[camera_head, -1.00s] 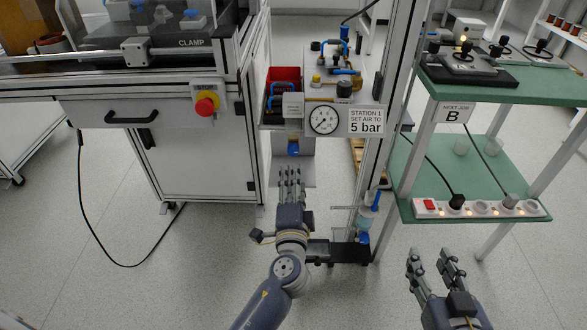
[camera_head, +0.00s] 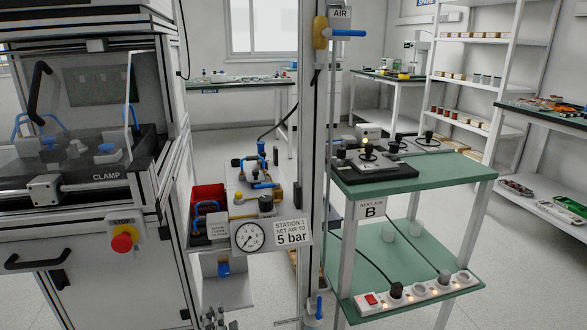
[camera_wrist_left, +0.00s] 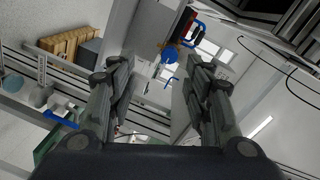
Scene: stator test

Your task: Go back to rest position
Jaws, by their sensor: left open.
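My left gripper (camera_wrist_left: 160,78) is open in the left wrist view, with nothing between its two dark fingers. In the head view only its fingertips (camera_head: 215,319) show at the bottom edge, below the air station. The station carries a round pressure gauge (camera_head: 250,237) and a sign (camera_head: 292,232) reading "Station 1 set air to 5 bar". My right gripper is out of both current views.
The clamp machine (camera_head: 90,255) with a red stop button (camera_head: 122,243) stands at left. A green two-level cart (camera_head: 440,180) with a power strip (camera_head: 420,291) is at right. A profile post with a blue-handled air valve (camera_head: 345,33) rises between them. Shelves (camera_head: 470,80) stand behind.

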